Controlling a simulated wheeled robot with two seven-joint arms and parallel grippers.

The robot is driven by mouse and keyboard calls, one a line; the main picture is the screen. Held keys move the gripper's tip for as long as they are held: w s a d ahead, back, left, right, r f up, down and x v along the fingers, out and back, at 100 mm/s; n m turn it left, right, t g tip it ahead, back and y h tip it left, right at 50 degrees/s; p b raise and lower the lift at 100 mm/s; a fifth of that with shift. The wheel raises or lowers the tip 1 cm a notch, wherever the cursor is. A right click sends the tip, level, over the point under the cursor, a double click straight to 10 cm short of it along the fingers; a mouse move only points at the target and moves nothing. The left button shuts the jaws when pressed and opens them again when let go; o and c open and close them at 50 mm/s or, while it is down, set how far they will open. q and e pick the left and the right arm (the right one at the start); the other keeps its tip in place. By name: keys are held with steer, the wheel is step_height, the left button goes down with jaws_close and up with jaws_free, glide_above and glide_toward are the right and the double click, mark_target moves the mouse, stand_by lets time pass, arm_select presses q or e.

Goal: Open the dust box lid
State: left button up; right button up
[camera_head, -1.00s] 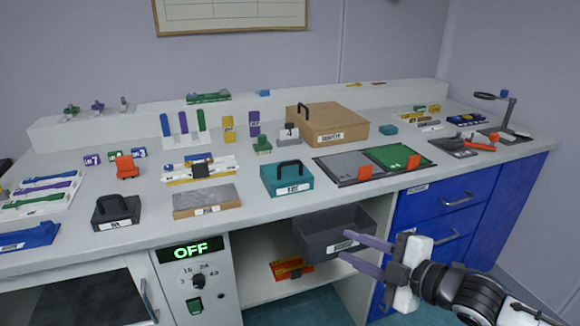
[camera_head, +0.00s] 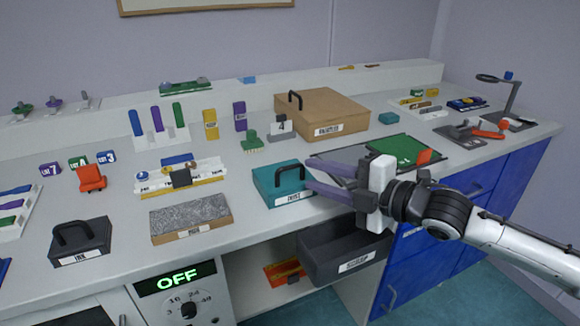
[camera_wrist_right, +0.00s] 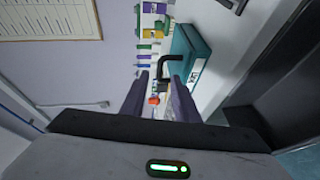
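The dust box (camera_head: 268,190) is a small teal box with a black arched handle (camera_head: 289,166) on its lid and a white label on its front. It stands on the counter near the front edge, and its lid looks shut. My right gripper (camera_head: 308,179) is open, with its purple fingers just right of the box, pointing at the handle. In the right wrist view the teal box (camera_wrist_right: 187,42) is ahead and its handle (camera_wrist_right: 180,57) reaches in front of the gap between the fingertips (camera_wrist_right: 160,78). I cannot tell whether the handle lies between them. My left gripper is out of view.
A dark open bin (camera_head: 330,262) is below the counter edge, under my right gripper. A grey-topped box (camera_head: 190,217) stands left of the dust box. A grey and green mat (camera_head: 400,150) lies to its right, and a large brown box (camera_head: 322,114) stands behind.

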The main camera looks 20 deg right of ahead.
mark_target(293, 168)
steer(key=shift+x, duration=3.95)
jaws_close()
